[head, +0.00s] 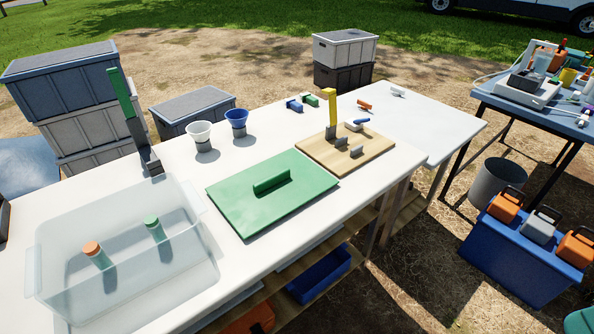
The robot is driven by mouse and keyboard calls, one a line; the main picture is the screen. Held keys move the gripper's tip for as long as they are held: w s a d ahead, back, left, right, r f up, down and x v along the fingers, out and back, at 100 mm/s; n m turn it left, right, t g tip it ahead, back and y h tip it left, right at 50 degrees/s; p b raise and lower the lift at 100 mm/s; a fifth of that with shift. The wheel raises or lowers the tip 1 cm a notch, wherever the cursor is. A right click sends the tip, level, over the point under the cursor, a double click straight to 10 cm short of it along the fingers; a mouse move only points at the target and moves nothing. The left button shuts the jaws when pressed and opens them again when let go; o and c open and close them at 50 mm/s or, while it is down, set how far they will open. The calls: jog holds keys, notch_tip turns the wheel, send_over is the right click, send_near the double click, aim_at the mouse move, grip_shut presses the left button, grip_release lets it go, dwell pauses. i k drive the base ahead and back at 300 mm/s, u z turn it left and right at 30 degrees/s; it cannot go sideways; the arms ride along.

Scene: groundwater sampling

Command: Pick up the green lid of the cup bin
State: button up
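The green lid (290,198) is a flat rectangular panel with a raised bar handle (271,181) across its middle. It lies level on the white table, and nothing rests on it. To its left stands an open translucent bin (190,270), with an orange-capped tube (98,256) and a green-capped tube (155,229) leaning inside. I cannot tell whether this is the cup bin. My gripper is not in view.
A white cup (200,134) and a blue cup (237,121) stand behind the lid. A wooden board (318,153) with a yellow upright piece (330,110) is close on its right. A green upright piece (120,93) stands in a grey base behind the bin.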

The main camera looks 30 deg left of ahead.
aim_at(252, 199)
jog(key=u, duration=0.3)
jog(key=i, duration=0.6)
jog(key=u, duration=0.95)
jog(key=i, duration=0.4)
jog(key=u, duration=0.4)
